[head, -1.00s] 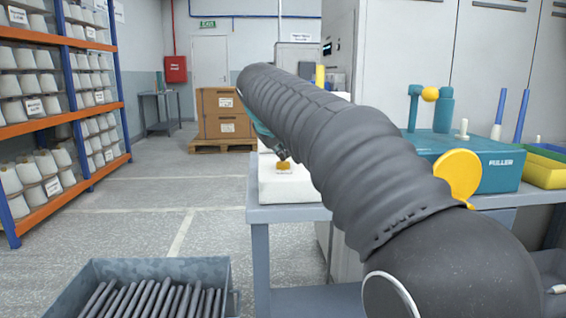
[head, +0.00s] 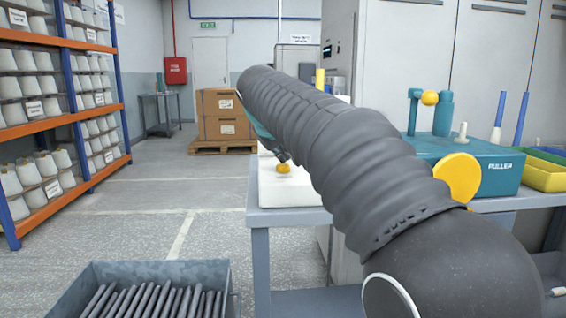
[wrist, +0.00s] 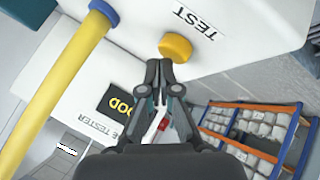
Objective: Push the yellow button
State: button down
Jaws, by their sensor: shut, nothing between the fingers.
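The yellow button (head: 283,168) is a small round cap on the front of a white box (head: 290,193) at the bench's left end. In the wrist view the button (wrist: 175,47) stands out beside the word TEST on the white box (wrist: 235,25). My gripper (head: 284,158) is just above the button in the head view, mostly hidden by my arm. In the wrist view its fingertips (wrist: 158,68) are together and empty, right at the button's near edge. I cannot tell whether they touch it.
A yellow post (head: 320,77) rises behind my arm; it shows large in the wrist view (wrist: 60,80). A teal machine (head: 475,165) and yellow bin (head: 543,174) stand to the right. A grey crate of rods (head: 150,271) is at the lower left.

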aim_at(282, 165)
jog(key=shift+r+p, duration=0.3)
jog(key=shift+r, duration=0.2)
notch_tip(282, 165, up, 5)
jog(key=p, duration=0.5)
dwell(0.6)
jog(key=s+d+f+m+g+y, duration=0.1)
jog(key=s+d+f, duration=0.2)
jog(key=s+f, duration=0.5)
jog(key=s+d+f+m+g+y, duration=0.1)
jog(key=s+d+f+m, duration=0.1)
jog(key=s+f, duration=0.7)
jog(key=s+d+f+m+g, duration=0.1)
jog(key=s+d+f, duration=0.3)
jog(key=s, duration=1.6)
notch_tip(282, 165, down, 4)
jog(key=shift+d+f+m+y, duration=0.2)
jog(key=shift+m+y, duration=0.2)
jog(key=shift+m, duration=0.3)
